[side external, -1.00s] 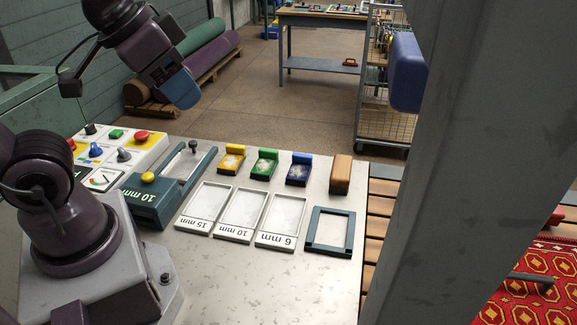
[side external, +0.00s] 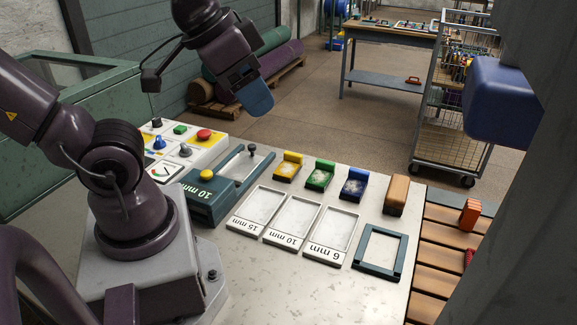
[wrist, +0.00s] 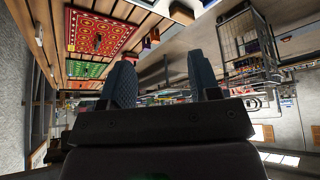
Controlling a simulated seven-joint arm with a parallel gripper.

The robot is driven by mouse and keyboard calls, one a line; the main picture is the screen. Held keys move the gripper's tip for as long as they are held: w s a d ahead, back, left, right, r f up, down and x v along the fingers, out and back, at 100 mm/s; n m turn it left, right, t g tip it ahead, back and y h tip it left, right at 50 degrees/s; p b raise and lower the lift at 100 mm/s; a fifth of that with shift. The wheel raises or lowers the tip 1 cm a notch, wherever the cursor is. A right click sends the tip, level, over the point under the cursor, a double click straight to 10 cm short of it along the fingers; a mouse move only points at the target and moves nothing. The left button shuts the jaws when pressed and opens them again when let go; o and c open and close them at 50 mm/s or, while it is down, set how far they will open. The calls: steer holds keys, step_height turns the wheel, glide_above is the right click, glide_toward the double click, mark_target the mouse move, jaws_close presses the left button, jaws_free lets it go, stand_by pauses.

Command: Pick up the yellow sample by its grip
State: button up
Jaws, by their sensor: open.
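The yellow sample (side external: 287,167) lies on the grey worktop, leftmost in a row with the green sample (side external: 320,175) and the blue sample (side external: 356,184). Its raised yellow grip (side external: 292,157) stands at its back edge, and its front has a whitish patch. My gripper (side external: 255,97) is in the air, above and left of the yellow sample in the side view, and touches nothing. In the wrist view my gripper (wrist: 163,82) has its two blue fingers spread with nothing between them; the samples cannot be made out there.
A tan block (side external: 396,195) stands right of the samples. In front lie trays marked 15, 10 and 6 mm (side external: 290,222) and an empty blue frame (side external: 380,250). A blue 10 mm fixture (side external: 213,197) and a control panel (side external: 185,140) are at the left.

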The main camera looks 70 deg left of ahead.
steer(key=o, duration=0.7)
steer(key=shift+o, duration=0.2)
steer(key=shift+a, duration=0.1)
steer(key=n+g, duration=0.6)
steer(key=n, duration=2.1)
glide_above(288, 166)
step_height(288, 166, down, 21)
steer(key=f, duration=0.7)
steer(key=shift+w+d+f, duration=0.2)
steer(key=shift+f, duration=0.1)
steer(key=shift+s+a+f, duration=0.1)
steer(key=shift+s+f, duration=0.05)
steer(key=shift+f, duration=1.2)
steer(key=shift+s+a+f, duration=0.1)
steer(key=shift+f, duration=1.2)
